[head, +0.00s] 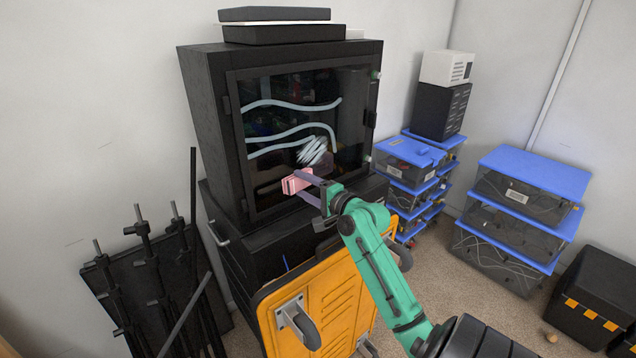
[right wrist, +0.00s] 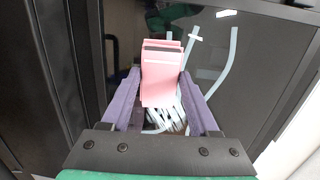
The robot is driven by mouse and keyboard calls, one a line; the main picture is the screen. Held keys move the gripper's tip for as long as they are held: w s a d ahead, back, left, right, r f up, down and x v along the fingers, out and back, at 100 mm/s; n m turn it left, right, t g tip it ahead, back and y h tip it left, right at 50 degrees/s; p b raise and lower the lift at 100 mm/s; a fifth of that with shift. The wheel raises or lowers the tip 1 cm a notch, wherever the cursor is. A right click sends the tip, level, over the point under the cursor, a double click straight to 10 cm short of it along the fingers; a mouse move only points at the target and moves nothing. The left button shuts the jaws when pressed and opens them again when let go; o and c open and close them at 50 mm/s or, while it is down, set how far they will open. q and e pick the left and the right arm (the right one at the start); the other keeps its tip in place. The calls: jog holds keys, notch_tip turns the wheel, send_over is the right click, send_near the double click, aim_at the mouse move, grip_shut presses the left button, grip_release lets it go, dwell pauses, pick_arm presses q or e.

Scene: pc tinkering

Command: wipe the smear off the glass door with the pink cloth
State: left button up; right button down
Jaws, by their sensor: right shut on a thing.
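The glass door (head: 350,110) is the dark front of a black cabinet, and it is shut. A white scribbled smear (head: 312,151) is on its lower middle. My right gripper (head: 310,188) is shut on the folded pink cloth (head: 296,182), in front of the lower part of the door, below and left of the smear. In the right wrist view the cloth (right wrist: 162,75) stands between the purple fingers, and part of the smear (right wrist: 170,121) shows behind it. I cannot tell if the cloth touches the glass. My left gripper is not in view.
Pale wavy strips (head: 285,130) show in the door. An orange cart (head: 325,295) stands in front of the cabinet. Blue-lidded bins (head: 515,205) are at the right, and black stands (head: 145,270) lean at the left. A black case (head: 595,290) is on the floor.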

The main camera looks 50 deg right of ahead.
jog(key=shift+m+t+h, duration=0.3)
jog(key=shift+m+h, duration=0.2)
jog(key=shift+h, duration=0.4)
jog(key=w+d, duration=0.1)
jog(key=d, duration=0.1)
jog(key=w+d+b, duration=0.1)
jog(key=w+d, duration=0.1)
jog(key=shift+w+d+r, duration=0.1)
jog(key=shift+w+d, duration=0.15)
jog(key=shift+w, duration=0.05)
jog(key=shift+w+r, duration=0.1)
jog(key=shift+w, duration=0.2)
jog(key=shift+w+d, duration=0.1)
jog(key=shift+w, duration=0.8)
jog(key=shift+b, duration=0.3)
